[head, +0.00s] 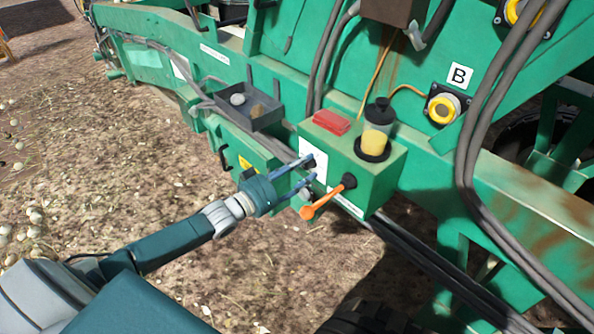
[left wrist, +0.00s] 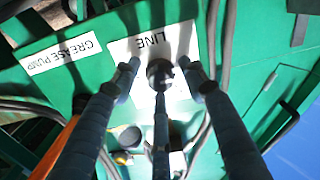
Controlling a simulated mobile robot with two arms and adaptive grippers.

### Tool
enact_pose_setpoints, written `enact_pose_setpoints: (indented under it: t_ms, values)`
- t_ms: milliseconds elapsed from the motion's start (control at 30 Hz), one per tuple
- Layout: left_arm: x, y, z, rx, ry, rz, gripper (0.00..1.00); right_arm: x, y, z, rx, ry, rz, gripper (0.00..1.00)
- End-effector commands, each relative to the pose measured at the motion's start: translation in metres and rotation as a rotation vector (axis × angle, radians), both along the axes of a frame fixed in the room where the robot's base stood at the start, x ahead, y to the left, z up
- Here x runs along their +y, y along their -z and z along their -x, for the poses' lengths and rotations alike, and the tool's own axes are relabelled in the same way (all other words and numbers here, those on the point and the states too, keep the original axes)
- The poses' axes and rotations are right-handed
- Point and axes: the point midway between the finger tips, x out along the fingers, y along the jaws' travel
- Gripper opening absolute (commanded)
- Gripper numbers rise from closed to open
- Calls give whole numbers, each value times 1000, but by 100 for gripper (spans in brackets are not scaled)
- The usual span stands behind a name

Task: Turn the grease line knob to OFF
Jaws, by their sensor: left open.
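In the left wrist view a round black knob (left wrist: 160,72) sits on a white plate marked LINE (left wrist: 178,42), upside down there, on a green panel. My left gripper (head: 313,168) is open at the left face of the green control box (head: 378,187). It also shows in the left wrist view (left wrist: 160,74), with a fingertip on either side of the knob; I cannot tell whether they touch it. A dark slim part runs down from the knob. The knob's setting is unreadable. In the head view the fingers largely hide the knob. My right gripper is not in view.
An orange lever (head: 322,203) sticks out from the box close to my lower finger. A clear pot with yellow grease (head: 376,135) and a red block (head: 331,122) stand on top. A grey tray (head: 265,119) and hoses (head: 478,130) are nearby.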

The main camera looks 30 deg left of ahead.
Motion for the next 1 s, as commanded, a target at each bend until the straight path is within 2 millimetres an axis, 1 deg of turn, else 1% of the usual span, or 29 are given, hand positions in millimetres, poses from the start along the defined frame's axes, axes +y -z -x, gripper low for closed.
enact_pose_setpoints:
  t_ms: [67,167,400,600,700,800,1000]
  values:
    - [2,1,6,1,0,0,43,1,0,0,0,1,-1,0]
    - [7,2,19,5,0,-2,43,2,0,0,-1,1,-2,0]
    - [23,3,67,7,0,-2,43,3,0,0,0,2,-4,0]
    - [34,2,98,5,0,0,43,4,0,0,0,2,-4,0]
    - [37,2,107,5,0,1,43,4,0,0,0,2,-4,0]
    - [39,1,111,2,0,0,43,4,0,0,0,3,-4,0]
    - [40,1,113,2,1,-1,43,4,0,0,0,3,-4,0]
